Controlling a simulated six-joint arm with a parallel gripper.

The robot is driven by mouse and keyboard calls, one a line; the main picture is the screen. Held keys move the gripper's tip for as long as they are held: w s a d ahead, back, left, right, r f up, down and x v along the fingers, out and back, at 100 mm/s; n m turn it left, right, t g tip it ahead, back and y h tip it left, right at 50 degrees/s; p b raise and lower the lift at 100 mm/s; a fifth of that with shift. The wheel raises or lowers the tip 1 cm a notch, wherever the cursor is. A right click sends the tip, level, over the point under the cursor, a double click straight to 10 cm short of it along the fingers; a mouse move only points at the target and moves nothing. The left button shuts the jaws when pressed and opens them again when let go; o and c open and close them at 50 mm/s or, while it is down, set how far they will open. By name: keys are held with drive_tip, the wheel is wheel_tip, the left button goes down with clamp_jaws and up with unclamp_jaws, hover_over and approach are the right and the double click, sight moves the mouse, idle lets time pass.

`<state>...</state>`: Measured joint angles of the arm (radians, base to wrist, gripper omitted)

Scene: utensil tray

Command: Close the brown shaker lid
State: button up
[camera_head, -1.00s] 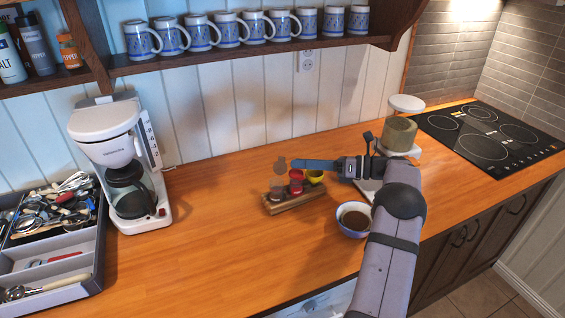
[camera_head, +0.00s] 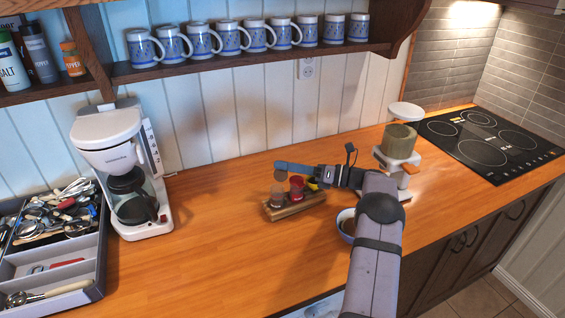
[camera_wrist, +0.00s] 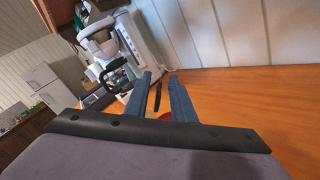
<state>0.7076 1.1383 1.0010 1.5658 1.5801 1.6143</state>
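The brown shaker (camera_head: 277,196) stands at the left end of a small wooden rack (camera_head: 294,210). A small brown round piece, seemingly its lid (camera_head: 280,175), shows just above it, right under my fingertips; I cannot tell whether they touch. My gripper (camera_head: 279,166) reaches in from the right, level above the rack. In the wrist view my gripper (camera_wrist: 163,82) has its two blue fingers apart with nothing held. The red shaker (camera_head: 296,187) stands to the right of the brown one. The yellow shaker (camera_head: 313,184) is mostly hidden by my arm.
A coffee maker (camera_head: 118,170) and cutlery tray (camera_head: 50,289) are on the left. A bowl (camera_head: 345,225) is partly hidden behind my arm. A white grinder-like device (camera_head: 398,158) and cooktop (camera_head: 480,143) are at right. Counter left of the rack is clear.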

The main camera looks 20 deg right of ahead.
drive_tip(key=shift+w+a, duration=0.45)
drive_tip(key=shift+a, duration=0.05)
clamp_jaws()
